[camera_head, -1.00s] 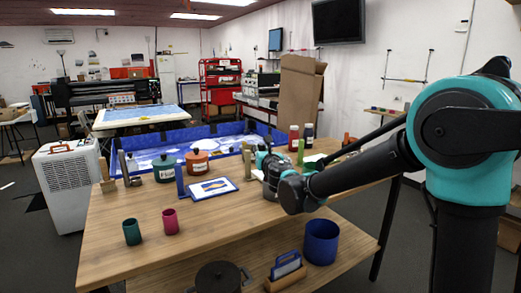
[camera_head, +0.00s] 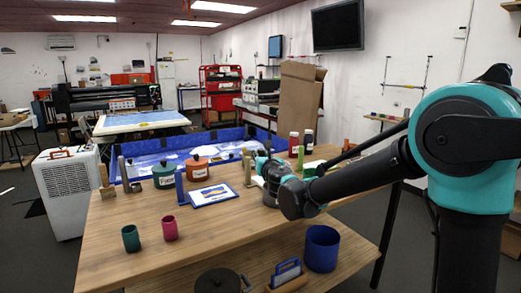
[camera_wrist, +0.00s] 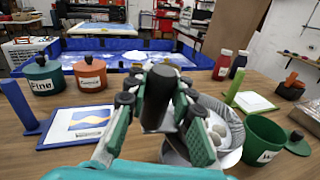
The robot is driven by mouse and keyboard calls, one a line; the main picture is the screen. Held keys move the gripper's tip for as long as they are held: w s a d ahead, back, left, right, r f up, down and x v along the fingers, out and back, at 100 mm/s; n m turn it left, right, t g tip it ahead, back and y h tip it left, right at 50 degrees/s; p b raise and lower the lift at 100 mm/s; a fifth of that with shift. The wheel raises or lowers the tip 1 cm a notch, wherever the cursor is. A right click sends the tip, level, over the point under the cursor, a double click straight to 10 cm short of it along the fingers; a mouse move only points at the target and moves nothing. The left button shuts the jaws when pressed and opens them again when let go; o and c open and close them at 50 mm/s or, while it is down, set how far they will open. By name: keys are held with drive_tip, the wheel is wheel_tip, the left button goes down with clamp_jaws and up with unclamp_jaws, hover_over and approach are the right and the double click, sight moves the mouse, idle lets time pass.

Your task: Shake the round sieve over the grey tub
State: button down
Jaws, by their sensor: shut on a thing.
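My gripper (camera_wrist: 158,105) is shut on an upright black handle (camera_wrist: 160,85), which I take to be the round sieve's. Behind the right finger, a grey round wall (camera_wrist: 236,122) and several pale stones (camera_wrist: 216,127) show; whether this wall is the sieve's or the tub's is hard to tell. A pale curved rim (camera_wrist: 230,158) lies lower down. In the head view my gripper (camera_head: 266,166) is over the grey tub (camera_head: 271,195), and my arm hides much of both. The sieve's mesh is not visible.
A green cup (camera_wrist: 267,138) stands close at the right. A framed picture card (camera_wrist: 75,127), a blue post (camera_wrist: 18,105) and lidded green (camera_wrist: 43,76) and orange (camera_wrist: 91,74) pots stand left. Red (camera_wrist: 222,66) and dark bottles stand behind. The front-middle tabletop (camera_head: 215,235) is clear.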

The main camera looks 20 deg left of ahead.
sight(260, 149)
drive_tip(key=shift+f, duration=0.25)
drive_tip(key=shift+r, duration=0.1)
drive_tip(key=shift+r, duration=1.7)
drive_tip(key=shift+f, duration=1.8)
drive_tip(key=shift+s, duration=0.1)
